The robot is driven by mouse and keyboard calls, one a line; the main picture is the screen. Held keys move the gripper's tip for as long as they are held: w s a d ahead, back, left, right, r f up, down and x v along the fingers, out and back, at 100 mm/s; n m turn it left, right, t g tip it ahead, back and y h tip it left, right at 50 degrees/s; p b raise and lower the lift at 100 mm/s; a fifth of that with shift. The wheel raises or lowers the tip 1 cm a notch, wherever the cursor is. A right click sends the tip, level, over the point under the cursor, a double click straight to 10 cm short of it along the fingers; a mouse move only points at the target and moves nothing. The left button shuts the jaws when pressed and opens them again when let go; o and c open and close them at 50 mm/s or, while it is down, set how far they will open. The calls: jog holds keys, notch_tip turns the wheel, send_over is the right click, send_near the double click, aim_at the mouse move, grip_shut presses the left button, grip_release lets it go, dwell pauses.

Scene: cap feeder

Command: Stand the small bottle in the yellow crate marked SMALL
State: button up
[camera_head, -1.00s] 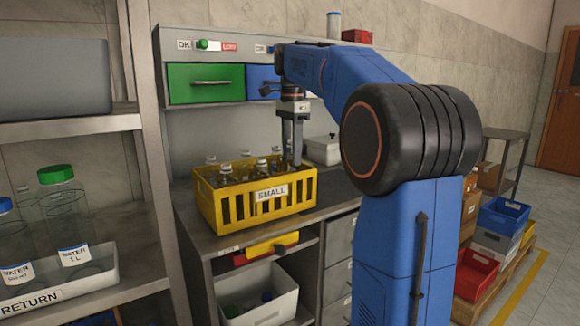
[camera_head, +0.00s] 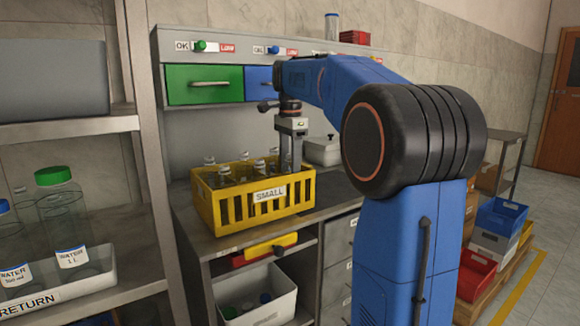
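The yellow crate marked SMALL (camera_head: 227,214) stands on the grey counter. Several clear bottles (camera_head: 225,171) with pale caps stand upright in its left and middle part. My gripper (camera_head: 290,166) points straight down over the crate's right end, its fingers reaching to about the rim. I cannot tell whether the fingers are apart or hold a bottle, as the picture is too small and the crate wall hides what is below them.
A pale lidded box (camera_head: 323,150) stands just behind the crate's right end. Drawers, a green one (camera_head: 205,88) and a blue one, are above the counter. A left shelf holds larger water bottles (camera_head: 68,222) in a RETURN tray (camera_head: 95,285).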

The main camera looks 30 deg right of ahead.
jog(key=shift+r, duration=0.1)
notch_tip(320, 180, up, 12)
jog(key=shift+r, duration=0.1)
dwell(0.4)
jog(key=s+a+f+n+t, duration=0.1)
jog(key=s+a+f+n, duration=0.4)
jog(key=s+f, duration=0.5)
jog(key=s+a+f+n+t, duration=0.2)
jog(key=s+a+f+n, duration=0.3)
jog(key=f, duration=0.9)
jog(key=s+a+f+n+t, duration=0.1)
jog(key=s+a+f+n, duration=0.4)
jog(key=s+f+n, duration=0.4)
jog(key=s+f, duration=0.3)
jog(key=s, duration=0.3)
jog(key=shift+a+t, duration=0.4)
jog(key=shift+s, duration=0.1)
